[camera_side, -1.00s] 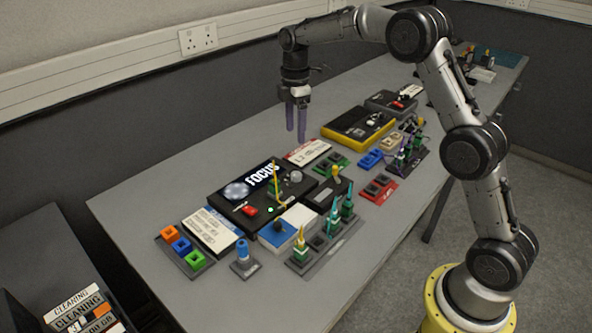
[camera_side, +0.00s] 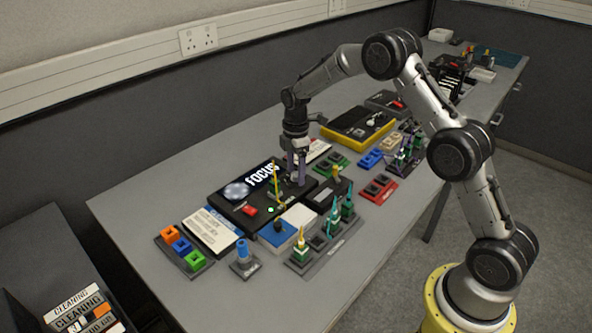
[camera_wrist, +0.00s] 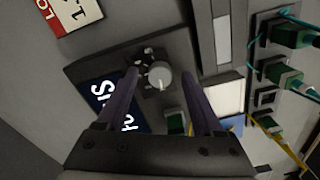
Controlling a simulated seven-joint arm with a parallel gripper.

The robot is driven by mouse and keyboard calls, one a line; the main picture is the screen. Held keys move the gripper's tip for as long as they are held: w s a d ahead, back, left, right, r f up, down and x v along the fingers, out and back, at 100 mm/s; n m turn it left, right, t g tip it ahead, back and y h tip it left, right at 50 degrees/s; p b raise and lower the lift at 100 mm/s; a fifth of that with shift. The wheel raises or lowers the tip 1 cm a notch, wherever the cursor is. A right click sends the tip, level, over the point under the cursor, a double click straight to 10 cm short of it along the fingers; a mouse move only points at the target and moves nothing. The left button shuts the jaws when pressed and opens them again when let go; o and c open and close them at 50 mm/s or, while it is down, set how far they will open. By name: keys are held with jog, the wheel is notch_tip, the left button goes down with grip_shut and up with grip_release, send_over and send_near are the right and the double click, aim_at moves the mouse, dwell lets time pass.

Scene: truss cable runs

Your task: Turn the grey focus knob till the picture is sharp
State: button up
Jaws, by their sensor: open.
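The grey focus knob (camera_wrist: 159,75) sits on a black panel (camera_wrist: 95,72) and shows between my fingers in the wrist view. My gripper (camera_side: 297,179) is open, pointing down, with one finger on either side of the knob; I cannot tell whether they touch it. In the side view the fingers mostly hide the knob. In the wrist view the picture (camera_wrist: 108,98) is partly covered by a finger.
A thin yellow cable (camera_side: 275,180) rises from the panel close to my gripper. Green plugs with cables (camera_side: 347,208) stand to the right.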

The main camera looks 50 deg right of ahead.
jog(key=shift+f, duration=0.1)
grip_shut()
dwell(0.3)
jog(key=shift+m, duration=0.3)
jog(key=m, duration=1.1)
jog(key=shift+m, duration=0.4)
jog(key=m, duration=1.1)
jog(key=shift+m, duration=0.4)
